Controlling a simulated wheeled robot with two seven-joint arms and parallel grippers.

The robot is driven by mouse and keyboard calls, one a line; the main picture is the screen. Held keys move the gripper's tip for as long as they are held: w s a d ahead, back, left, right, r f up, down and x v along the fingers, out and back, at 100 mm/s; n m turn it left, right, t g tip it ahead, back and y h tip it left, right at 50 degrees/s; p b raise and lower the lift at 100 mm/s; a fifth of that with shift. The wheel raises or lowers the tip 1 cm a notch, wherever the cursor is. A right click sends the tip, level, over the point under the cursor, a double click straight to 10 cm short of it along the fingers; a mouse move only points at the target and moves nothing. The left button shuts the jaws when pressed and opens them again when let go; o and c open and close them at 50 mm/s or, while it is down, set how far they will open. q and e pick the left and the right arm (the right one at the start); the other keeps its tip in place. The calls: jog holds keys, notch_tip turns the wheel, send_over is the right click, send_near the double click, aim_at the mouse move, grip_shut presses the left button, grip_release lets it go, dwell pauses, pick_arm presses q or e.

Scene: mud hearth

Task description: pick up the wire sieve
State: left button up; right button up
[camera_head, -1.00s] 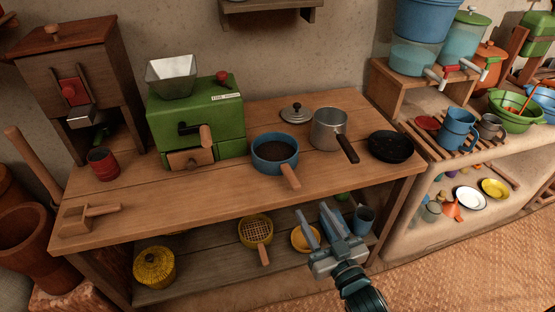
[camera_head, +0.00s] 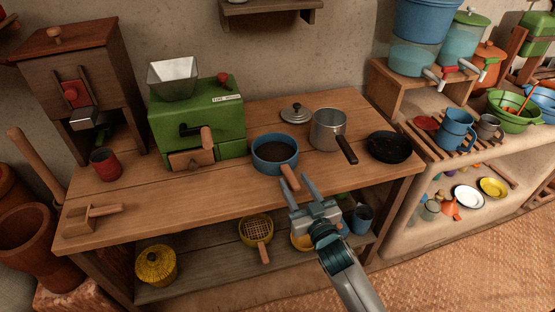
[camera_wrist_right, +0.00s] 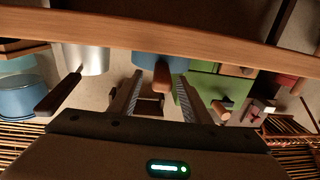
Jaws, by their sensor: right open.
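The wire sieve (camera_head: 256,229) is a round yellow mesh with a short wooden handle (camera_head: 264,253). It lies on the lower shelf under the wooden table in the head view, handle toward the front. I cannot make it out in the right wrist view. My right gripper (camera_head: 295,183) is open and empty, in front of the table's edge, to the right of the sieve and higher in the picture. Its two fingers also show in the right wrist view (camera_wrist_right: 157,95). They appear close to the handle of the blue pan (camera_head: 275,153); contact is unclear. My left gripper is out of view.
The wooden tabletop (camera_head: 215,198) overhangs the lower shelf (camera_head: 205,262). A yellow lidded pot (camera_head: 155,265) stands left of the sieve. A yellow bowl (camera_head: 298,241), partly hidden by my gripper, and a blue cup (camera_head: 362,219) are to its right. Shelf between pot and sieve is clear.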

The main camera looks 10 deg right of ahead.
aim_at(288, 171)
jog(key=shift+w, duration=0.1)
jog(key=shift+w+a+f+p, duration=0.1)
jog(key=shift+w+a+p, duration=0.1)
jog(key=shift+w, duration=0.65)
jog(key=shift+w+a+r+p, duration=0.1)
jog(key=shift+w+p, duration=0.05)
jog(key=shift+w, duration=0.65)
jog(key=shift+w+a+f+p, duration=0.1)
jog(key=shift+w+a+p, duration=0.1)
jog(key=shift+w, duration=0.65)
grip_shut()
jog(key=shift+d, duration=0.1)
jog(key=shift+r, duration=0.4)
notch_tip(288, 171, up, 3)
jog(key=shift+r, duration=0.2)
jog(key=s+d+r, duration=0.2)
jog(key=s+r, duration=0.4)
jog(key=s, duration=0.5)
jog(key=shift+s+r+b, duration=0.25)
jog(key=shift+r+b, duration=0.05)
jog(key=shift+r, duration=0.1)
